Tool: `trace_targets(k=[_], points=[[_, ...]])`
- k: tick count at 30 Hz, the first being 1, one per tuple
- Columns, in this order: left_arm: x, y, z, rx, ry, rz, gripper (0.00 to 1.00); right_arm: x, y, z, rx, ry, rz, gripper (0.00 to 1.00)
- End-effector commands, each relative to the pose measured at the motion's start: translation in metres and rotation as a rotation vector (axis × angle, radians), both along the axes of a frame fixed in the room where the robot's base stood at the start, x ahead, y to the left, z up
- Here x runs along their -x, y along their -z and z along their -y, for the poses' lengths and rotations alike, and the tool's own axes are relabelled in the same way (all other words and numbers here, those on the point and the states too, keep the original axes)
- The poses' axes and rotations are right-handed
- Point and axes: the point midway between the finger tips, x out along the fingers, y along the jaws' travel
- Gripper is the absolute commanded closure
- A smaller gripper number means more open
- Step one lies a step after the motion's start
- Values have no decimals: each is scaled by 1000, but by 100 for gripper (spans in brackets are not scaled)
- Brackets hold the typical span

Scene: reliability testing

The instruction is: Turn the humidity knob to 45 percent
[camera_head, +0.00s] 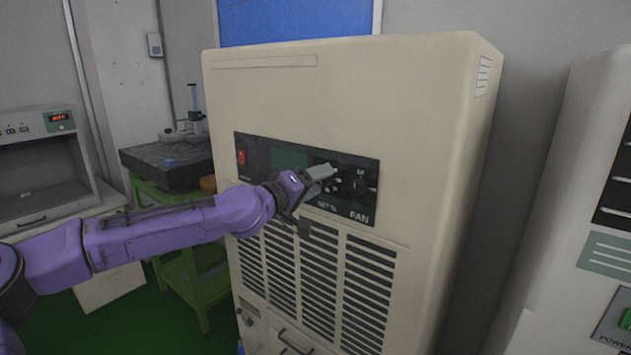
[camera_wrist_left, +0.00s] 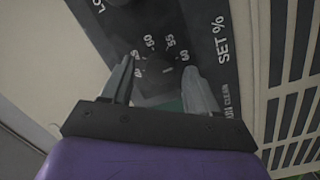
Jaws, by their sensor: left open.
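The humidity knob (camera_wrist_left: 162,72) is dark and round, on a black panel (camera_head: 258,174) on the front of a beige cabinet. In the left wrist view, white numbers including 50, 55 and 60 ring it, beside the label SET %. I cannot tell its exact setting. My left gripper (camera_head: 326,174) is at the panel. It is open, with one finger on each side of the humidity knob; contact cannot be told. In the head view the gripper largely hides this knob. My right gripper is not in view.
A second dark knob (camera_head: 356,186) sits right of the gripper on the panel. A red switch (camera_head: 241,157) and a dark green display (camera_head: 289,157) are to the left. Vent slats (camera_head: 318,275) lie below. Another pale cabinet (camera_head: 575,200) stands at right.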

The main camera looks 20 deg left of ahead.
Motion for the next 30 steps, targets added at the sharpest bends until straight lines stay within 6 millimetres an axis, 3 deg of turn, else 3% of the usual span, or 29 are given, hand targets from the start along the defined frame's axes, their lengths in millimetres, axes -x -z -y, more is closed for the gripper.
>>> trace_targets(k=[6,11,20,30], points=[[0,0,0,0,-1,1,44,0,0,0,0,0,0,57],[0,0,0,0,-1,1,96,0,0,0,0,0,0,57],[0,2,0,22,-1,-8,96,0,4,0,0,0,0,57],[0,6,-1,202,-1,-72,96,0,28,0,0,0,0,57]])
